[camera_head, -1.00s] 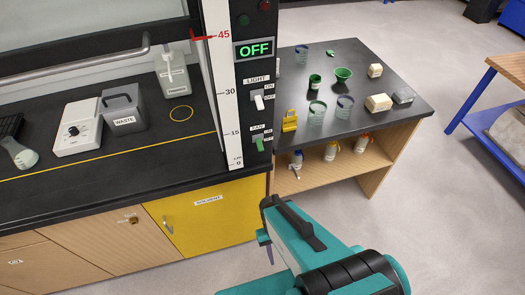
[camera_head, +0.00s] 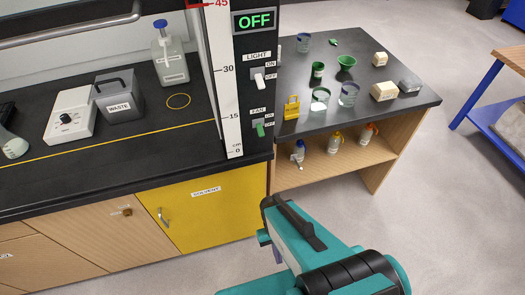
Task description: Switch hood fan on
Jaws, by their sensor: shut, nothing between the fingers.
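The fan switch (camera_head: 259,129) is a small green lever low on the black hood post, under a label reading FAN, with ON and OFF marks beside it. Its lever appears to point down, toward OFF. The white light switch (camera_head: 260,79) sits above it. The display (camera_head: 254,21) at the top of the post reads OFF in green. My gripper (camera_head: 266,238) is at the lower middle, in front of the yellow solvent cabinet and well below the fan switch, apart from it. It is shut and empty; its fingertips are partly hidden by my arm.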

